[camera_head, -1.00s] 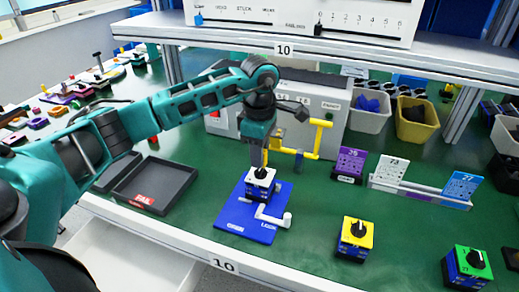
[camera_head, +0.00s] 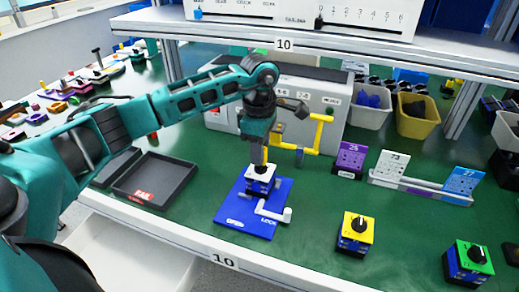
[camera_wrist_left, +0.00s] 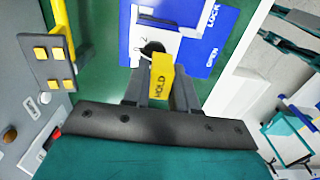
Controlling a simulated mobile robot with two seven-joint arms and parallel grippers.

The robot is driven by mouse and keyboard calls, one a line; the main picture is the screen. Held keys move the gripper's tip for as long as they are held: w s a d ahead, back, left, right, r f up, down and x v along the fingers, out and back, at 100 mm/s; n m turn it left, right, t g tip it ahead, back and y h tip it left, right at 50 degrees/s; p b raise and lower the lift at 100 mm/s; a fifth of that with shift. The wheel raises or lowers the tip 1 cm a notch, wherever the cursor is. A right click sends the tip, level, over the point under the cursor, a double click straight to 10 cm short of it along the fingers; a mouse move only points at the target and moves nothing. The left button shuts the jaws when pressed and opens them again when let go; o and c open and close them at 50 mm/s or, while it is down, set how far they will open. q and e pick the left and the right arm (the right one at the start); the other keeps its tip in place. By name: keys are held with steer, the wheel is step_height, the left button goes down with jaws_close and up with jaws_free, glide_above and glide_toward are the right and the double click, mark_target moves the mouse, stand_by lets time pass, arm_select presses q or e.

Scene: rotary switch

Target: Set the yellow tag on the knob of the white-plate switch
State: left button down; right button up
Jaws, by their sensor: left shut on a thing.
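My left gripper (camera_head: 262,158) is shut on the yellow tag (camera_wrist_left: 160,76), which reads HOLD in the left wrist view. The white-plate switch (camera_head: 260,182) sits on a blue plate (camera_head: 236,214) marked LOCK and OPEN. The tag is right above the switch in the head view (camera_head: 263,170). In the wrist view the black knob (camera_wrist_left: 154,46) shows just beyond the tag's far edge. I cannot tell whether tag and knob touch. My right gripper is not in view.
A white crank handle (camera_head: 272,212) stands on the blue plate. A yellow-plate switch (camera_head: 356,234) and a green-plate switch (camera_head: 468,262) stand to the right. A dark tray (camera_head: 156,180) lies to the left. A grey box with a yellow lever (camera_head: 318,134) is behind.

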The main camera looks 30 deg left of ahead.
arm_select(q)
steer(key=shift+f+b, duration=0.65)
steer(key=shift+f, duration=0.2)
stand_by(0.6)
steer(key=c, duration=0.8)
jaws_free()
step_height(320, 180, up, 13)
step_height(320, 180, up, 9)
steer(key=p, duration=0.5)
steer(key=shift+p, duration=0.35)
